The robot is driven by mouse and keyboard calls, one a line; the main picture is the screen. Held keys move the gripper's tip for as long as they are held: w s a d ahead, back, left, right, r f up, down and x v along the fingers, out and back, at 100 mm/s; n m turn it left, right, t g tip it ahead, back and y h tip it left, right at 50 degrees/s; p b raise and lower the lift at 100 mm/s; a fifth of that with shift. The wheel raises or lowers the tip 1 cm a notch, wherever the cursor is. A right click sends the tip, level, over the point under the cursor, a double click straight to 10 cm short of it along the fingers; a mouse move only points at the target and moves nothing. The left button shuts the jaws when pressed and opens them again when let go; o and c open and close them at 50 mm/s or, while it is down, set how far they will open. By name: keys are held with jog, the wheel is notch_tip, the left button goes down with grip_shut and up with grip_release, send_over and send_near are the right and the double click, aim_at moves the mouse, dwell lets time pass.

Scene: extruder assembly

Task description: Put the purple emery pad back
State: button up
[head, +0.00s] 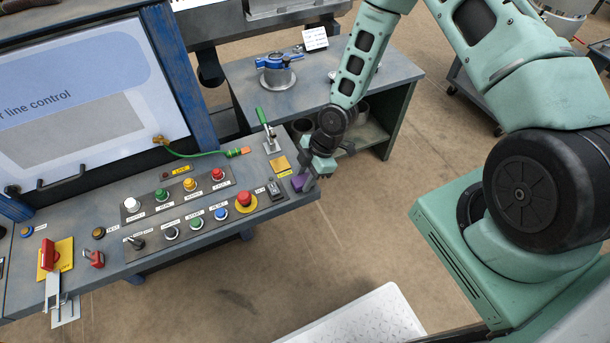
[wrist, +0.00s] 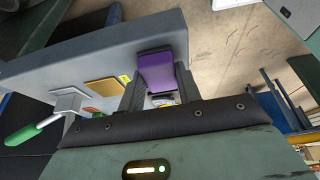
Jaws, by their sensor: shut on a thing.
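The purple emery pad (head: 298,183) is at the right end of the control console, between the fingers of my gripper (head: 306,178). In the wrist view the purple pad (wrist: 157,72) sits upright between the two dark fingers of my gripper (wrist: 160,88), which are shut on it. The pad is close to the console's edge; I cannot tell whether it touches the surface. A yellow-tan square (head: 279,164) with a yellow label lies on the console just behind the pad, and also shows in the wrist view (wrist: 104,91).
A green-handled lever clamp (head: 267,130) stands close behind the square. A rocker switch (head: 276,190) and a red mushroom button (head: 244,200) are to the left of the gripper. A grey side table (head: 310,85) stands behind.

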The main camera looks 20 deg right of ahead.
jog(key=shift+f, duration=0.2)
jog(key=o, duration=1)
jog(key=shift+r, duration=0.1)
jog(key=shift+o, duration=0.2)
jog(key=v, duration=1.2)
jog(key=s+a+r+m+h, duration=0.2)
jog(key=s+a+r+m, duration=0.3)
jog(key=s+r, duration=0.5)
jog(key=s+a+r+m+h, duration=0.2)
jog(key=s+a+r+m, duration=0.3)
jog(key=s+r, duration=0.5)
notch_tip(320, 180, up, 3)
jog(key=shift+a+r, duration=0.2)
jog(key=shift+a, duration=0.6)
